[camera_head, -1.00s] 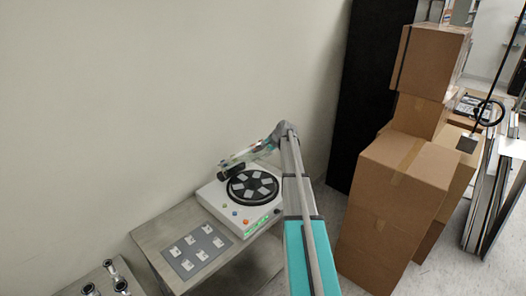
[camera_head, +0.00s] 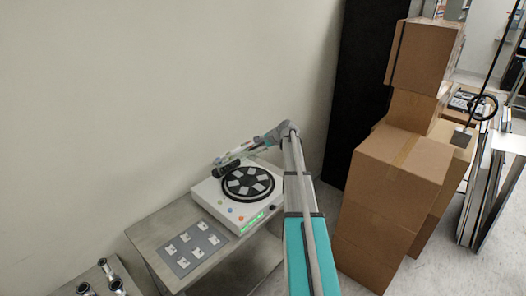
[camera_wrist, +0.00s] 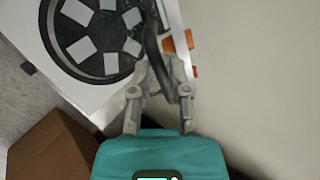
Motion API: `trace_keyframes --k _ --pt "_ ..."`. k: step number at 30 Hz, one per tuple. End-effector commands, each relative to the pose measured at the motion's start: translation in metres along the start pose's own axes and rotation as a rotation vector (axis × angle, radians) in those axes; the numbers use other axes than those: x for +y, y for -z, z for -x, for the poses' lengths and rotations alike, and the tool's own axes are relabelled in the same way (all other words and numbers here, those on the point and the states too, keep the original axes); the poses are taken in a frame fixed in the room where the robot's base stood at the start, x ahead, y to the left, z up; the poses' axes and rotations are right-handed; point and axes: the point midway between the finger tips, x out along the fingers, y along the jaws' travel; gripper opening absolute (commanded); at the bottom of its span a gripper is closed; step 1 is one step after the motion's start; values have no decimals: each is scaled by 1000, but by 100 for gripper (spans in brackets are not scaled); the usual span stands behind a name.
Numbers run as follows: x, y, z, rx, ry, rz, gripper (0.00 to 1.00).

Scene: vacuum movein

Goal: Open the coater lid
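The coater is a white box (camera_head: 205,192) on a metal table, with a round black plate (camera_head: 248,183) bearing several pale square chips. The plate is uncovered and also shows in the wrist view (camera_wrist: 92,36). The clear lid (camera_head: 228,155) stands raised at the back of the coater near the wall, with a dark part at its lower left. My gripper (camera_head: 258,148) is beside the raised lid, behind the plate. In the wrist view my gripper's (camera_wrist: 164,58) fingers are apart, with a dark curved bar (camera_wrist: 150,38) passing between them. Firm contact cannot be seen.
A grey tray (camera_head: 210,245) of chips lies on the table (camera_head: 150,236) in front of the coater. Stacked cardboard boxes (camera_head: 395,180) and a tall black panel (camera_head: 355,90) stand to the right. The wall (camera_head: 150,90) is close behind the lid.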

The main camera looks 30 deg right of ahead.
Motion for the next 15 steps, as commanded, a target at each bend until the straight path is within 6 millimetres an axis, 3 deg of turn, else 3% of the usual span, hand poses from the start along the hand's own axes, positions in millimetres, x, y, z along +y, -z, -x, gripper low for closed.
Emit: trace_keyframes --k 15 --pt "36 2 -2 -153 206 -329 0"
